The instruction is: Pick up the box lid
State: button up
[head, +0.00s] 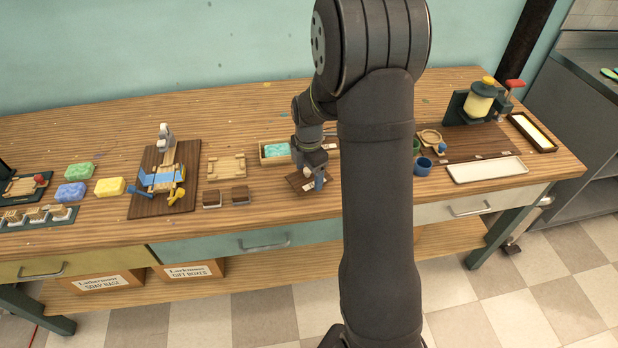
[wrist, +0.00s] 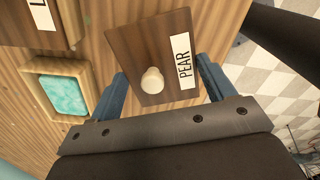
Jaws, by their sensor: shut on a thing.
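The box lid (wrist: 135,50) is a dark brown wooden plate with a round cream knob and a white label reading "PEAR". In the wrist view it sits between the two blue fingers of my gripper (wrist: 163,72), which is shut on it. In the head view the lid (head: 296,181) shows partly behind my gripper (head: 313,183), near the front of the bench. I cannot tell whether it touches the bench top. A light wooden box (wrist: 28,92) with teal contents stands open to the left of the lid in the wrist view.
A blue cup (head: 423,167) and a white tray (head: 487,170) are to the right. My arm hides part of the bench.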

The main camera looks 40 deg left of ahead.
jog(key=w+d+r, duration=0.3)
jog(key=d+r, duration=0.5)
jog(key=d, duration=0.3)
jog(key=m, duration=0.4)
send_near(277, 149)
jog(key=shift+f, duration=2.6)
jog(key=shift+f, duration=0.55)
jog(key=o, duration=1)
jog(key=shift+o, duration=0.2)
jog(key=shift+r, duration=0.1)
notch_tip(277, 149, up, 7)
